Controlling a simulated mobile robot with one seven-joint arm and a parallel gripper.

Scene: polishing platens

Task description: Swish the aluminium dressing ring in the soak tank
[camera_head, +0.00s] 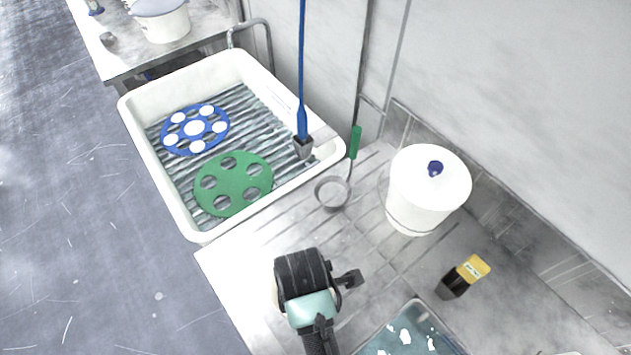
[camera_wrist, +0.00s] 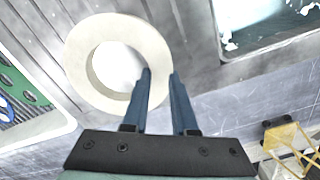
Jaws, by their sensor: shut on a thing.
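The dressing ring (camera_wrist: 76,62) is a thick pale ring, seen in the wrist view. My gripper (camera_wrist: 160,73) is shut on its wall, with one blue-grey finger inside the hole and the other outside. In the head view the ring is largely hidden behind my wrist. A tank of teal liquid with white patches, which looks like the soak tank, is cut off at the bottom of the head view; its rim (camera_head: 448,333) shows there. It also shows at the top right of the wrist view (camera_wrist: 228,52). The ring is apart from that tank.
A white tub (camera_head: 190,222) holds a blue disc (camera_head: 183,140), a green disc (camera_head: 232,188) and a blue-handled brush (camera_head: 302,130).

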